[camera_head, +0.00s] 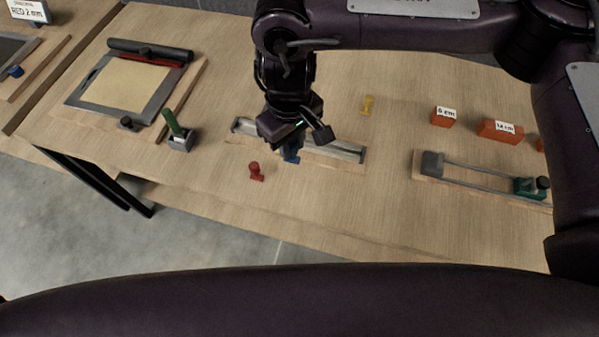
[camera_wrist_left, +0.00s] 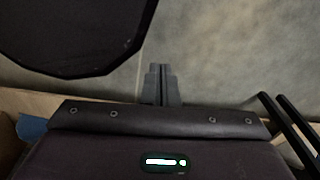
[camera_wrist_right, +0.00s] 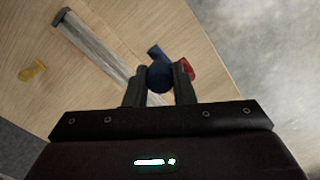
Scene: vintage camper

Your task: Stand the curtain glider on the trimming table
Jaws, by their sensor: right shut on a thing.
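My right gripper (camera_head: 292,140) is shut on a blue curtain glider (camera_wrist_right: 159,76), a small piece with a rounded head. In the head view the glider (camera_head: 291,156) shows just under the fingers, by the front of a metal rail (camera_head: 340,148). I cannot tell whether it touches anything below. A red glider (camera_head: 256,171) stands on the wooden table (camera_head: 330,195) to the front left; a yellow one (camera_head: 367,104) is behind the rail. Which surface is the trimming table is not marked. My left gripper (camera_wrist_left: 160,85) is shut and empty, over grey floor.
A board with a framed pad (camera_head: 125,82) and a black roller (camera_head: 150,50) lies at left, with a green-handled tool (camera_head: 177,131) beside it. At right are orange labelled blocks (camera_head: 500,130) and a board with a slide gauge (camera_head: 480,174). The front middle table is clear.

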